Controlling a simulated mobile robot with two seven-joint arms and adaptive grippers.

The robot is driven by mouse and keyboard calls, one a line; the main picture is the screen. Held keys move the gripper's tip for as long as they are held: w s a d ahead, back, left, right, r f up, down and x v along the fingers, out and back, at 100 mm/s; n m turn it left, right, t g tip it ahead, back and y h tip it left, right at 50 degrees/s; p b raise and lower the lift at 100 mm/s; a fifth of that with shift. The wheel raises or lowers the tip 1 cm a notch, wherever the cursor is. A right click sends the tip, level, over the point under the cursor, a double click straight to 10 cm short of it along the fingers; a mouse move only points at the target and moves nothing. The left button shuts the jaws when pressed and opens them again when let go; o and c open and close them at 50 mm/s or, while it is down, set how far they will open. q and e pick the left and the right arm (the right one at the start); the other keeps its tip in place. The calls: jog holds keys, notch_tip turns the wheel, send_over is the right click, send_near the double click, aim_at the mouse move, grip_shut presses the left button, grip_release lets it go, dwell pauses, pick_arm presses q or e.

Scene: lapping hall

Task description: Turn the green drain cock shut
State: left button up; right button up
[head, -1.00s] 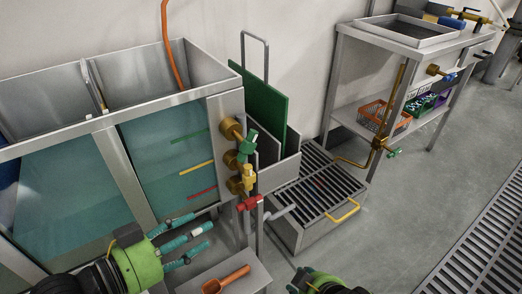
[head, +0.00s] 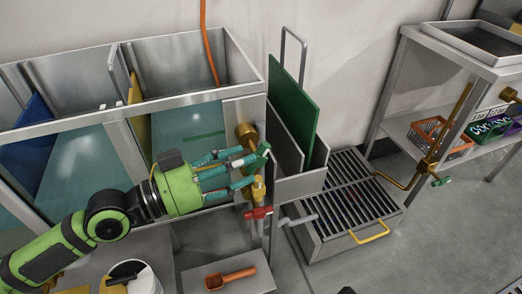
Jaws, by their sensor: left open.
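The green cock (head: 253,159) is the top one of a column of cocks on the right end of the steel tank (head: 245,106). Below it are a yellow cock (head: 258,189) and a red cock (head: 258,213). My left gripper (head: 248,168) is open, its teal fingers reaching from the left to the green handle and partly covering it. Whether they touch it I cannot tell. Only a dark bit, probably of my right gripper (head: 347,290), shows at the bottom edge.
A green board (head: 292,108) stands in a rack right of the cocks. A slatted floor grate (head: 350,195) with a yellow handle lies beyond. Another green cock (head: 441,181) is on the right bench's pipe. An orange scoop (head: 230,278) lies on a low shelf below.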

aim_at(261, 157)
pick_arm(q)
jog(key=p+x, duration=0.1)
jog(key=x, duration=0.2)
jog(key=shift+w+d, duration=0.15)
jog(key=shift+d, duration=0.1)
jog(key=shift+w+d, duration=0.25)
jog(key=shift+d, duration=0.35)
pick_arm(e)
jog(key=shift+x, duration=1.9)
pick_arm(q)
grip_shut()
